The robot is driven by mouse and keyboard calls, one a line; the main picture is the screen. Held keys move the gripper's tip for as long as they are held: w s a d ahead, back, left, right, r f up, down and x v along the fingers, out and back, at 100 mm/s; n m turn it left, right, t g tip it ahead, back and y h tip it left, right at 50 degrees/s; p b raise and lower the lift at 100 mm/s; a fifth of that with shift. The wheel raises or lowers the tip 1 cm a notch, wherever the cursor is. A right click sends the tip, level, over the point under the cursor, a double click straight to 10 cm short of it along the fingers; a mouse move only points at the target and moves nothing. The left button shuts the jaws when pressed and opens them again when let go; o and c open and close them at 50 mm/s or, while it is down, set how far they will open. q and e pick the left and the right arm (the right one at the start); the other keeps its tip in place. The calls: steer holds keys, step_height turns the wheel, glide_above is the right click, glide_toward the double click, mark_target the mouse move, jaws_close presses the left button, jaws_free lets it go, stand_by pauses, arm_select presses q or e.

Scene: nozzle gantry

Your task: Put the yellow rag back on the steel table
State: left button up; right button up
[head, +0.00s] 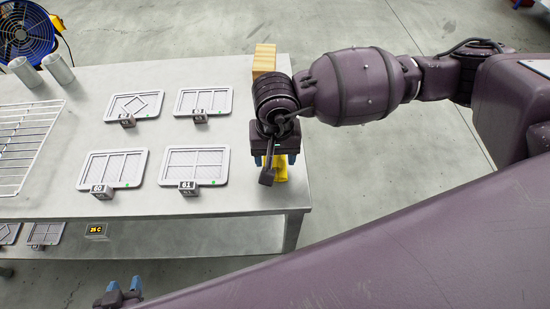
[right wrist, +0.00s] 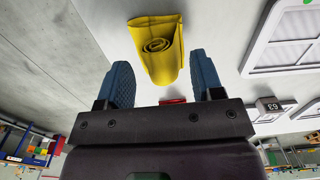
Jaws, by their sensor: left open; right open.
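The yellow rag (head: 281,172) is rolled up and lies on the steel table (head: 235,204) near its right edge. In the head view my right gripper partly hides it. In the right wrist view the rag (right wrist: 155,42) shows its spiral end, just beyond and between the fingertips. My right gripper (head: 275,160) is over the rag with its blue fingers apart; I cannot tell whether they touch it. The open fingers also show in the right wrist view (right wrist: 161,62). My left gripper (head: 123,286) is open and empty, low in front of the table.
Several framed panels with number tags, such as tag 61 (head: 187,188), lie on the table. A wooden block (head: 264,57) stands at the back right edge. A wire rack (head: 25,140) and metal cups (head: 58,68) are at the left. A blue fan (head: 27,33) stands behind.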

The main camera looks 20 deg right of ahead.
steer(key=r, duration=0.5)
steer(key=a+r, duration=0.1)
steer(key=r, duration=0.2)
steer(key=shift+s+r, duration=0.2)
steer(key=shift+r, duration=0.05)
